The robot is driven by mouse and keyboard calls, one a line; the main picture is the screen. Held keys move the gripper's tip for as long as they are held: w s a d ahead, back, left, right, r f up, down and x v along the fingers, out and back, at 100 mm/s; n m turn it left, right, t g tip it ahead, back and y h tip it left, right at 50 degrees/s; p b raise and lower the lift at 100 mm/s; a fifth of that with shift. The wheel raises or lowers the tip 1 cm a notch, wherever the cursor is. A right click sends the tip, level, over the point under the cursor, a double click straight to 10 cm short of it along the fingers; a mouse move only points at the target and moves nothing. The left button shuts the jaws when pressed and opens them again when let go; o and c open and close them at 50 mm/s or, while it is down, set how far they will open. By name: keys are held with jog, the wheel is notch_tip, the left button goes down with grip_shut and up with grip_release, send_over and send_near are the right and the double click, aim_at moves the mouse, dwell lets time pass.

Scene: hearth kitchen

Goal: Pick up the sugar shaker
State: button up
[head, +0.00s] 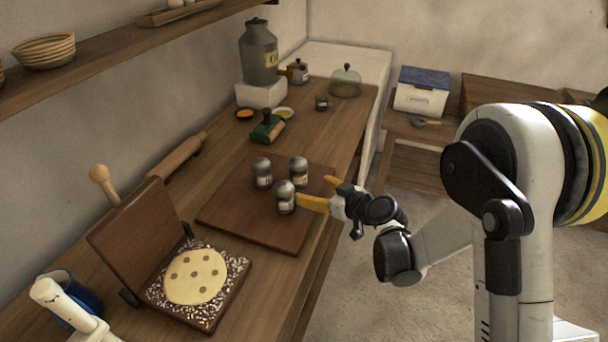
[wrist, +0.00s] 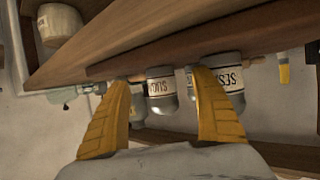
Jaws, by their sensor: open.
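Three grey metal shakers stand upright and close together on a dark board. The wrist view is upside down; in it the sugar shaker (wrist: 161,90), with a pale label whose first letters read as sugar, shows between my fingers. It appears to be the back right shaker (head: 298,171) in the head view, where its label is too small to read. My gripper (head: 312,190) is open and empty at the board's right side, with its yellow fingers (wrist: 160,77) short of the sugar shaker. A shaker labelled like sesame (wrist: 229,84) stands beside my right finger in the wrist view; it seems to be the front one (head: 285,197).
The third shaker (head: 263,172) stands at back left on the board (head: 235,217). A hinged wooden press (head: 140,235) with a flat dough round (head: 195,276) is in front. A green-based tool (head: 267,128) and a rolling pin (head: 175,158) lie behind. The counter's right edge is close.

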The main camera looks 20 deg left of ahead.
aim_at(304, 179)
jog(key=w+a, duration=0.1)
jog(key=w+a+b, duration=0.1)
jog(key=a, duration=0.1)
jog(key=w+a+b, duration=0.1)
jog(key=w+a, duration=0.1)
jog(key=shift+a+f, duration=0.1)
jog(key=shift+a, duration=0.1)
jog(key=shift+w+a+f+b, duration=0.15)
jog(key=shift+w+a+b, duration=0.05)
jog(key=shift+a+b, duration=0.15)
jog(key=shift+d, duration=0.1)
jog(key=c, duration=1.4)
